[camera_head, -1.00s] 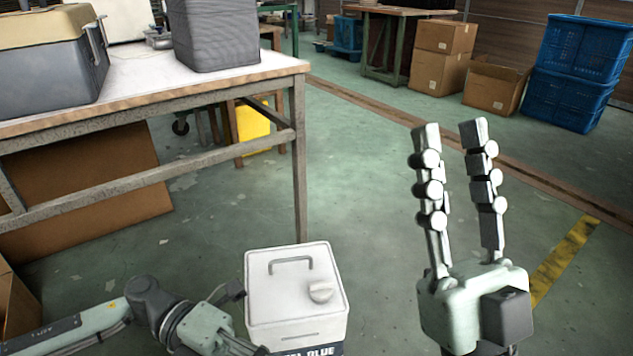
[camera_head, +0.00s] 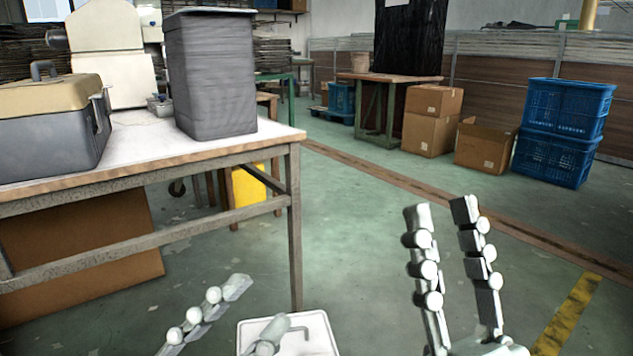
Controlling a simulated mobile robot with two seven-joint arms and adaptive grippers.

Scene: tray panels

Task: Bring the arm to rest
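My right gripper (camera_head: 441,214) points upward at the lower right of the head view, its two jointed fingers apart with bare floor visible between them. It is open and empty. My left gripper (camera_head: 262,304) is at the bottom, left of centre, with its two fingers spread and nothing between them. One finger overlaps the white lid of a box (camera_head: 318,330) on the floor; whether it touches the lid cannot be told. The lower parts of both arms are out of the frame.
A worktable (camera_head: 150,165) at the left carries a grey toolbox (camera_head: 45,135) and a dark grey bin (camera_head: 212,80). Cardboard boxes (camera_head: 430,120) and blue crates (camera_head: 562,130) stand at the back right. The green floor (camera_head: 350,230) between is clear.

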